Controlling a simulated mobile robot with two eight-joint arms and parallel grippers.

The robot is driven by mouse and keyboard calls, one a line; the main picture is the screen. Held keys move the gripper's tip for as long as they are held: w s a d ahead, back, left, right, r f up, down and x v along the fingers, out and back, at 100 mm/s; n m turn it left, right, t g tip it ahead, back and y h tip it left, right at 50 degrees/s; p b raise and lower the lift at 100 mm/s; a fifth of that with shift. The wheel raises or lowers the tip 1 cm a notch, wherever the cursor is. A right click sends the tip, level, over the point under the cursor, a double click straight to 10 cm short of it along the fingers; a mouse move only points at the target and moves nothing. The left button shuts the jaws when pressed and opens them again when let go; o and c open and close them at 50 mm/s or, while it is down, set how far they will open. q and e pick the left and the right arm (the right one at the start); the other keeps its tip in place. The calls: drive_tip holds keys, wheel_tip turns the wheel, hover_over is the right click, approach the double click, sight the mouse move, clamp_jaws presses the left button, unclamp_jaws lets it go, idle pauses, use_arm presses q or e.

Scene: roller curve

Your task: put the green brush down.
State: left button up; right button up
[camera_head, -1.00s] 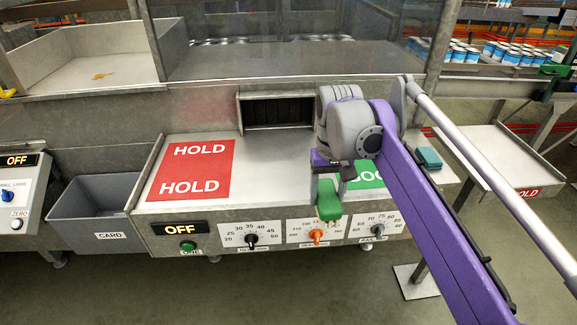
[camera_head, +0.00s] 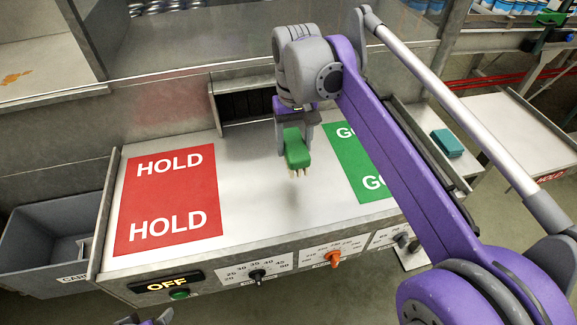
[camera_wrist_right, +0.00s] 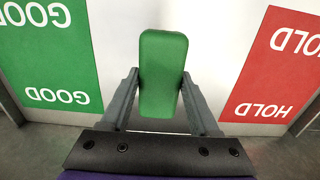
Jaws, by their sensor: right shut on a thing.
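The green brush (camera_head: 296,148) hangs from my right gripper (camera_head: 294,127), bristles pointing down. It is over the bare middle of the metal table (camera_head: 254,180), between the red HOLD panel and the green panel. A faint shadow lies below it, and the bristles look a little above the surface. In the right wrist view, the brush (camera_wrist_right: 162,75) sits between the two grey fingers of my right gripper (camera_wrist_right: 162,95), which is shut on it. My left gripper's jaws do not show.
The red HOLD panel (camera_head: 168,200) lies left of the brush, the green panel (camera_head: 352,160) right of it. A grey card bin (camera_head: 50,232) stands left of the table. Dials and an orange knob (camera_head: 334,259) line the front. A teal block (camera_head: 447,142) is farther right.

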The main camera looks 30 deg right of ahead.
sight(295, 143)
drive_tip(key=f, duration=0.4)
drive_tip(key=shift+s, duration=0.3)
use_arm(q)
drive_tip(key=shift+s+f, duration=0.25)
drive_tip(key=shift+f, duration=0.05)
use_arm(e)
drive_tip(key=shift+w+f, duration=0.15)
drive_tip(key=shift+f, duration=1.8)
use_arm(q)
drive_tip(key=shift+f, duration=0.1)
use_arm(e)
drive_tip(key=shift+f, duration=0.1)
use_arm(q)
drive_tip(key=shift+b, duration=0.3)
use_arm(e)
drive_tip(key=o, duration=1.2)
drive_tip(key=shift+r, duration=0.25)
wheel_tip(295, 143, up, 12)
drive_tip(key=shift+f+p, duration=0.1)
drive_tip(key=shift+p, duration=0.5)
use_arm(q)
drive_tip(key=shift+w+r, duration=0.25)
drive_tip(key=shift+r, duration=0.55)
